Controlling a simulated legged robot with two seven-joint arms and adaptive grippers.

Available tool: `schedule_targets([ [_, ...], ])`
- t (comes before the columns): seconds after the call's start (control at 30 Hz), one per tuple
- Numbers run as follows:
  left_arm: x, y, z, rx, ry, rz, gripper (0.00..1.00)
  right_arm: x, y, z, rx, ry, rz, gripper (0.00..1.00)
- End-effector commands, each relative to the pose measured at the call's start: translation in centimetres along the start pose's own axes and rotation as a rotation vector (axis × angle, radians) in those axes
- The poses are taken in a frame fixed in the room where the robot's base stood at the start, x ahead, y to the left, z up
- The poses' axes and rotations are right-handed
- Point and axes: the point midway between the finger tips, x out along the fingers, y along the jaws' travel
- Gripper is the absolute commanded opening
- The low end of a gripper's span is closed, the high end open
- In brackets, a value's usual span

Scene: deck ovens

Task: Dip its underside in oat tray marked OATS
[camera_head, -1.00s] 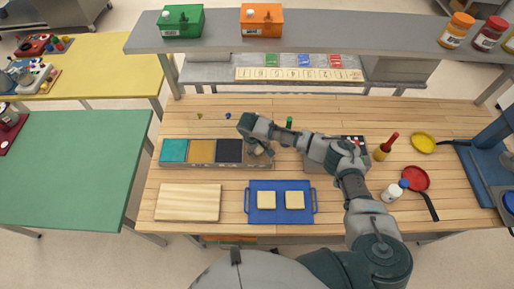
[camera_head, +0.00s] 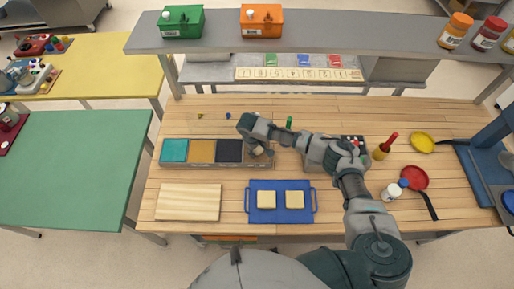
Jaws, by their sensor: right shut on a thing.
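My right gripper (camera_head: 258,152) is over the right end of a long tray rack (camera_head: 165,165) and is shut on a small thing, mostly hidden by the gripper. The rack's visible compartments are teal (camera_head: 174,151), tan-orange (camera_head: 202,151) and dark navy (camera_head: 230,151). The right end of the rack lies under the gripper and is partly hidden. I cannot read any OATS marking, and I cannot tell whether the held thing touches a tray. My left gripper is out of view.
A blue tray (camera_head: 256,217) with two pale square pieces (camera_head: 267,200) and a wooden board (camera_head: 188,202) lie in front. A red pan (camera_head: 414,177), a white bottle (camera_head: 391,192) and a red-topped bottle (camera_head: 384,147) stand at right. A shelf (camera_head: 340,36) spans the back.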

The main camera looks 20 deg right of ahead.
Motion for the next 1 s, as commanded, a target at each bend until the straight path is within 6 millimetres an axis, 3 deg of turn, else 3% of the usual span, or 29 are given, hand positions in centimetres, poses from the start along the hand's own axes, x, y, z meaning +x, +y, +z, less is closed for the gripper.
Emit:
schedule_targets([
  [1.0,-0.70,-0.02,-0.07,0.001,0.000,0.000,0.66,0.06,-0.04,0.00,-0.001,0.000,0.000,0.21],
])
